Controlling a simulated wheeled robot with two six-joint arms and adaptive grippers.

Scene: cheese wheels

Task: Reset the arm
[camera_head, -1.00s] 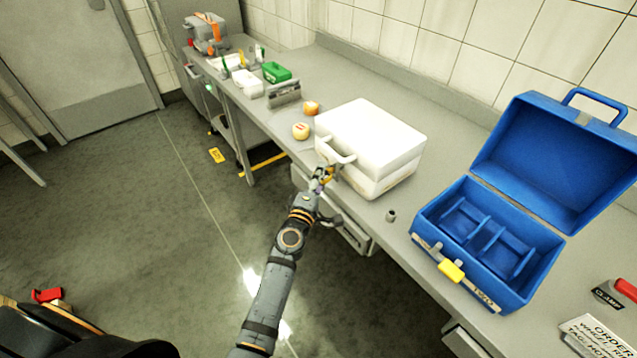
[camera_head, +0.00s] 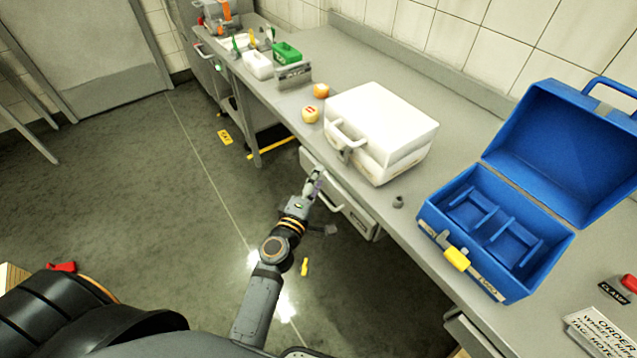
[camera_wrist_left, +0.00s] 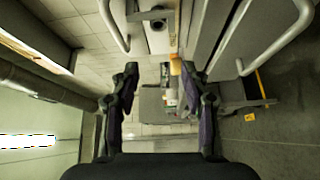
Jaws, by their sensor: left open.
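My left gripper (camera_head: 314,186) is in front of the counter's edge, apart from the white case and low beside the drawer fronts. In the left wrist view its two fingers (camera_wrist_left: 160,95) stand wide apart with nothing between them. The white case (camera_head: 380,125) is closed and sits on the counter, its handle facing the front edge. My right gripper shows in neither current view.
The blue case (camera_head: 500,235) stands open and empty on the counter (camera_head: 420,75). Two small cheese wheels (camera_head: 310,114) sit left of the white case. A drawer handle (camera_head: 326,191) is close to my left gripper. A small yellow object (camera_head: 304,267) appears over the floor.

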